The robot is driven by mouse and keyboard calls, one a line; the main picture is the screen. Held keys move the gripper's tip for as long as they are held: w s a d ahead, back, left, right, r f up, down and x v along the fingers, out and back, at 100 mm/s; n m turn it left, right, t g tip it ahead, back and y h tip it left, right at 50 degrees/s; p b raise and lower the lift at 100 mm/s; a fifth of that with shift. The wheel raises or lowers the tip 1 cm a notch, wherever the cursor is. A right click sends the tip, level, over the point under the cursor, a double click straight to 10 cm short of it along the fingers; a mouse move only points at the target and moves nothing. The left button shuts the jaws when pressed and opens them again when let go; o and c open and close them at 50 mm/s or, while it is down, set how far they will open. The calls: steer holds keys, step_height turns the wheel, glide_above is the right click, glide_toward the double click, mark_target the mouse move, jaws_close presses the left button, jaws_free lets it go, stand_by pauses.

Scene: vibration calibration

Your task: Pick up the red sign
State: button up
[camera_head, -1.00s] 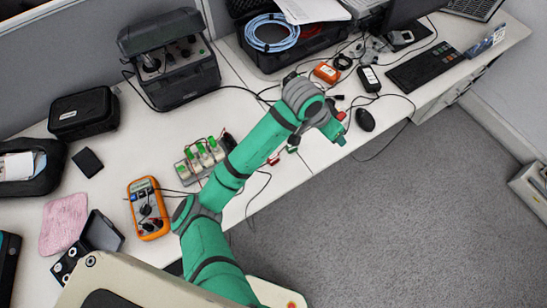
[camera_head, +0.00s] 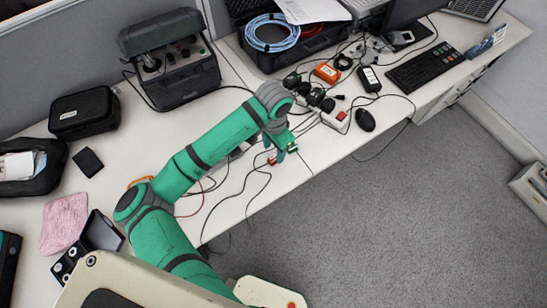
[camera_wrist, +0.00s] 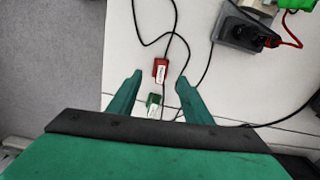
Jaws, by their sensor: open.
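The red sign (camera_wrist: 160,71) is a small red tag with a white label, on a dark cable on the white desk. In the wrist view it lies between and slightly beyond the tips of my open gripper (camera_wrist: 158,79). A similar green tag (camera_wrist: 153,100) lies nearer, between the fingers. In the head view the red sign (camera_head: 271,161) shows just left of my gripper (camera_head: 283,154), with the green tag (camera_head: 293,148) to its right. My gripper is above the desk and holds nothing; its exact height is unclear.
Loose black cables (camera_head: 246,185) run around the tags. An orange meter (camera_head: 141,181) is mostly hidden by my arm. The desk's front edge is close, with open floor (camera_head: 400,220) beyond.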

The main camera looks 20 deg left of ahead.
mark_target(273, 156)
steer(key=shift+a+f, duration=0.1)
steer(key=shift+f, duration=2.5)
steer(key=c, duration=1.1)
